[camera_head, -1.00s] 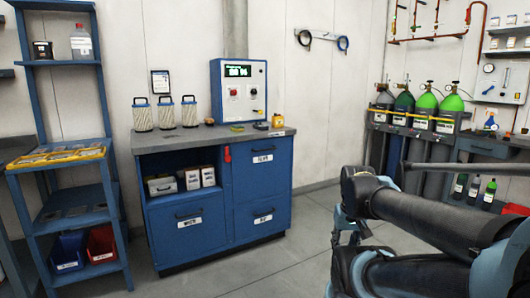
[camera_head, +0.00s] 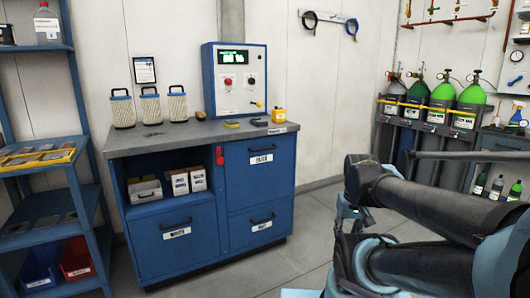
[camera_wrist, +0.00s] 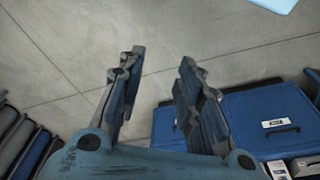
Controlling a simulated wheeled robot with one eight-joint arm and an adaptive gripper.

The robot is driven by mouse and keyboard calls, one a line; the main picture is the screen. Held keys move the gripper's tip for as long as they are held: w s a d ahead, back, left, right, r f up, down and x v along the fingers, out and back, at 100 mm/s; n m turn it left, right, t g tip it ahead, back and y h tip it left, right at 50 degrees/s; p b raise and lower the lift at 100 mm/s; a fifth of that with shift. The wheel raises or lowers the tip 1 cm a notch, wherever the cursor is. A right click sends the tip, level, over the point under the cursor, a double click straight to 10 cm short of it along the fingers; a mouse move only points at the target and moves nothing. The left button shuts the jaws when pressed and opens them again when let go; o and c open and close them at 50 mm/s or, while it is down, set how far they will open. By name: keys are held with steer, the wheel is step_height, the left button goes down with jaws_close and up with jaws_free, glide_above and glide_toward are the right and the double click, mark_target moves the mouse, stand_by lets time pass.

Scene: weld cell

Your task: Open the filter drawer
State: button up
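The blue cabinet (camera_head: 222,225) stands against the wall in the head view. It has an upper right drawer (camera_head: 262,182), a lower right drawer (camera_head: 240,232) and a lower left drawer (camera_head: 205,238), each with a dark handle and white label. All three look shut. A labelled blue drawer front (camera_wrist: 245,108) shows beyond the right finger. My arm is right of the cabinet in the head view.
Filter cartridges (camera_head: 150,106), a control box (camera_head: 236,80) and a yellow bottle (camera_head: 278,115) stand on the worktop. A red tag (camera_head: 219,155) hangs beside the upper drawer. A blue shelf (camera_head: 85,195) is at left, gas cylinders (camera_head: 440,100) at right. Floor (camera_head: 312,225) right of the cabinet is clear.

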steer(key=w+a+r+m+t+y, duration=0.15)
steer(key=w+a+r, duration=0.3)
steer(key=w, duration=0.55)
steer(key=w+a+r+m+t+y, duration=0.1)
steer(key=w+a+r+t+y, duration=0.15)
steer(key=w+a, duration=0.55)
steer(key=w+a+r+m+t+y, duration=0.1)
steer(key=w+a+r+m+y, duration=0.2)
steer(key=w, duration=0.9)
steer(key=m+t+y, duration=0.2)
steer(key=m+t, duration=0.4)
glide_toward(265, 149)
steer(key=x, duration=1.1)
steer(key=shift+f, duration=0.15)
steer(key=shift+s, duration=0.1)
jaws_close()
